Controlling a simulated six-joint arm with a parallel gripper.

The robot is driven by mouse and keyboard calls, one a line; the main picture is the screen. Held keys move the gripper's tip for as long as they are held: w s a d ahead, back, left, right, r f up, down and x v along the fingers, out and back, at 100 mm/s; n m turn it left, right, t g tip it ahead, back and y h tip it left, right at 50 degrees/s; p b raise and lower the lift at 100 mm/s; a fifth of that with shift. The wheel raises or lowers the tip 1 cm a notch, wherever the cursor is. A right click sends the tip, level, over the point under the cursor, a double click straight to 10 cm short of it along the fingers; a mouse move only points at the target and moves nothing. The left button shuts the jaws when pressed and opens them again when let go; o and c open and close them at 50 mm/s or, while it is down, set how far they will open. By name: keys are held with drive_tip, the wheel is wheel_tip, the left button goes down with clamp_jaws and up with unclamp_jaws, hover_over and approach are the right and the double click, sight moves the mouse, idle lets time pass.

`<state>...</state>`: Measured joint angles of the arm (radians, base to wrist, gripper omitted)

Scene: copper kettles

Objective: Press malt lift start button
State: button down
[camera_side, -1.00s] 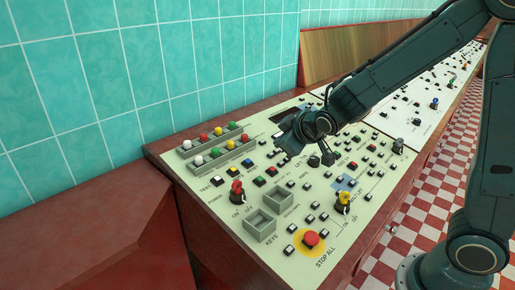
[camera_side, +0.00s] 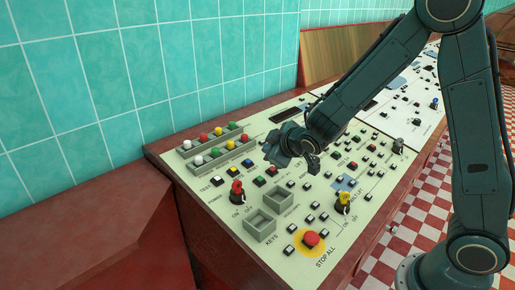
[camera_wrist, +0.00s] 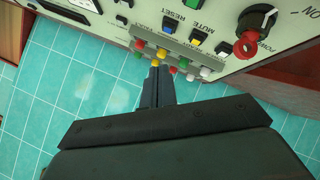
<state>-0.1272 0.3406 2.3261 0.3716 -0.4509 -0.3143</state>
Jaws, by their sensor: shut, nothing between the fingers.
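The control panel (camera_side: 285,215) is a sloping cream board with many small buttons. My gripper (camera_side: 269,153) is shut and empty, over the panel behind these buttons. In the wrist view the closed fingers (camera_wrist: 157,72) appear beside the coloured lamps; contact is not clear.
Two rows of coloured lamps (camera_side: 217,145) stand near the wall edge. A teal tiled wall (camera_side: 100,80) stands behind.

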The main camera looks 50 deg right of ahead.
drive_tip(key=shift+f, duration=0.15)
drive_tip(key=shift+w+f, duration=0.3)
drive_tip(key=shift+f, duration=1.05)
drive_tip(key=shift+w+f, duration=0.3)
drive_tip(key=shift+f, duration=1.1)
drive_tip(key=shift+w+f, duration=0.3)
drive_tip(key=shift+f, duration=1.05)
drive_tip(key=shift+w+f, duration=0.15)
drive_tip(key=shift+f, duration=0.6)
drive_tip(key=shift+r, duration=0.75)
drive_tip(key=shift+s+r, duration=0.1)
drive_tip(key=shift+s, duration=0.1)
drive_tip(key=shift+s+r, duration=0.25)
drive_tip(key=shift+r, duration=0.95)
drive_tip(key=shift+s+r, duration=0.25)
drive_tip(key=shift+r, duration=0.9)
